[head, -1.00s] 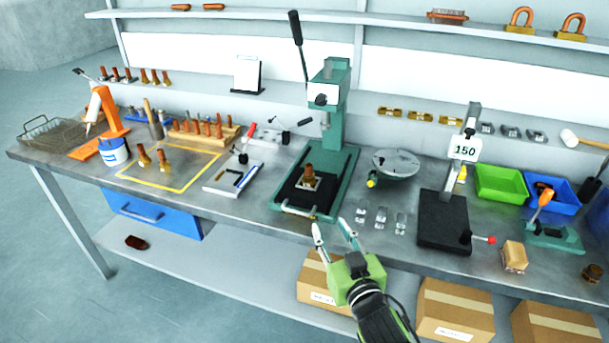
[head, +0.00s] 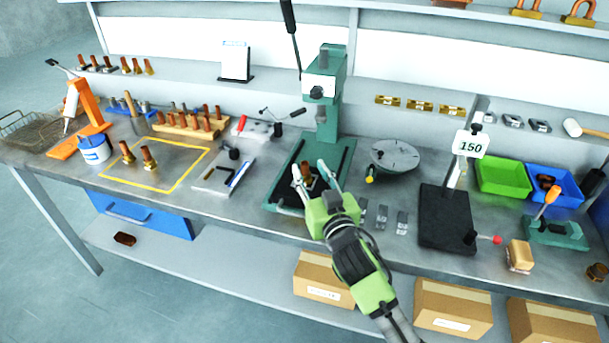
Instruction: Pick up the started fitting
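A fitting with a copper-brown top (head: 307,171) stands on the black bed of the green arbor press (head: 322,90). Its lower part is mostly hidden by my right gripper. My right gripper (head: 313,172) reaches in from the front, with its two pale fingers spread apart. The fitting shows between the fingers in the head view, with a gap on at least the right side. I cannot tell whether either finger touches it. My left gripper is not in view.
Two brass-and-copper fittings (head: 149,158) stand in the yellow-outlined area at left. A white tray with tools (head: 224,175) lies left of the press. The press lever (head: 289,25) rises above.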

